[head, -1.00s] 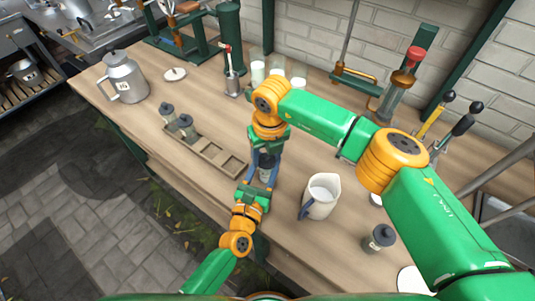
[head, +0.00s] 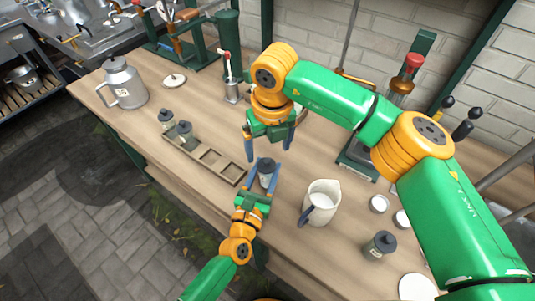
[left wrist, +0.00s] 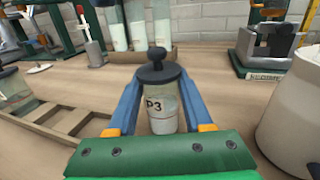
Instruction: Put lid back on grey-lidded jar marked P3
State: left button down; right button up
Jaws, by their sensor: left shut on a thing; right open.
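The jar marked P3 (left wrist: 161,108) is clear with pale contents, and it stands upright between the fingers of my left gripper (left wrist: 160,112). Its dark grey knobbed lid (left wrist: 157,69) sits on its mouth, looking about level; I cannot tell how tightly. In the head view the same jar (head: 266,173) is beside the right end of the wooden rack (head: 232,172), and my left gripper (head: 264,178) is shut on it. My right gripper (head: 269,142) is open and empty above and behind the jar, with its fingers apart and clear of the lid.
Two grey-lidded jars (head: 186,133) stand at the rack's left end. A cream pitcher (head: 320,203) is right of the held jar. Another lidded jar (head: 380,246) stands near the front right. A metal can (head: 122,84) is at the far left. The counter's left middle is fairly clear.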

aim_at(264, 175)
jog(key=shift+r, duration=0.25)
pick_arm(q)
jog(key=shift+w, duration=0.1)
jog(key=shift+c, duration=1.2)
grip_release()
pick_arm(e)
jog(key=shift+r, duration=0.1)
pick_arm(q)
jog(key=v, duration=0.7)
jog(key=shift+b, duration=0.35)
pick_arm(e)
jog(key=shift+f, duration=0.35)
